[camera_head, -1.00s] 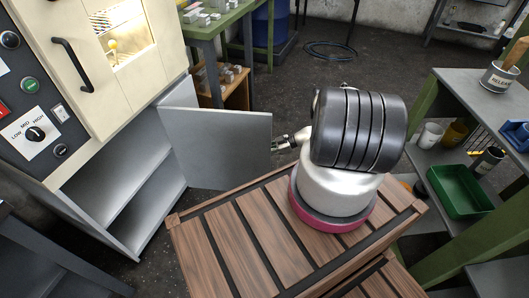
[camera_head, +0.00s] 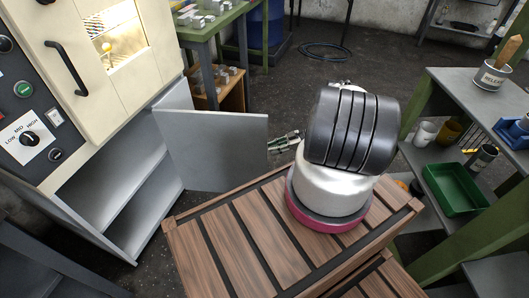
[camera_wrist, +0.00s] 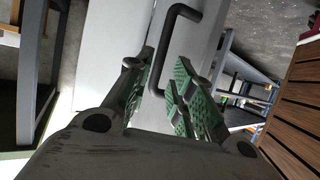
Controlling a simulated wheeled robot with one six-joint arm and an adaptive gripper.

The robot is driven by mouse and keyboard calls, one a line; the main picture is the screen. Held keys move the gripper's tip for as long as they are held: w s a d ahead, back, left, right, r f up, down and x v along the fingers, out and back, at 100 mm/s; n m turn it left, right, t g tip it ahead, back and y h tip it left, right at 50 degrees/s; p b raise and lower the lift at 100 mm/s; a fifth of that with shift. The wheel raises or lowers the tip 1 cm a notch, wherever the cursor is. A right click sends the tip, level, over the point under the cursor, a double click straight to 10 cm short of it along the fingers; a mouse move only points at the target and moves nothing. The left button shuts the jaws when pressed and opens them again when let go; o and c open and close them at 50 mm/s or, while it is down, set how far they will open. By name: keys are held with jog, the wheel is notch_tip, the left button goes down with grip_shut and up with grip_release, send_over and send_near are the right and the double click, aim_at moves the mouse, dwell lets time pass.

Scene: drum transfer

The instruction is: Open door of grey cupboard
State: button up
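The grey cupboard (camera_head: 128,208) is the open lower part of the cream machine at the left. Its door (camera_head: 215,150) stands swung wide open, showing the bare shelves. The door's handle is hidden in the head view. In the wrist view the black U-shaped handle (camera_wrist: 157,62) stands on the pale door face (camera_wrist: 112,50). My gripper (camera_head: 272,146) is just past the door's right edge in the head view. In the wrist view its green-padded fingers (camera_wrist: 165,72) are apart, with the handle's near end between them; contact is unclear.
A slatted wooden surface (camera_head: 240,230) lies in front of the door, below my arm. A green-framed table (camera_head: 215,22) stands behind the door. A shelf unit with a green bin (camera_head: 455,190) is at the right. Dark floor is free behind my arm.

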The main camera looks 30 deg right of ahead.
jog(key=v, duration=0.4)
dwell(0.4)
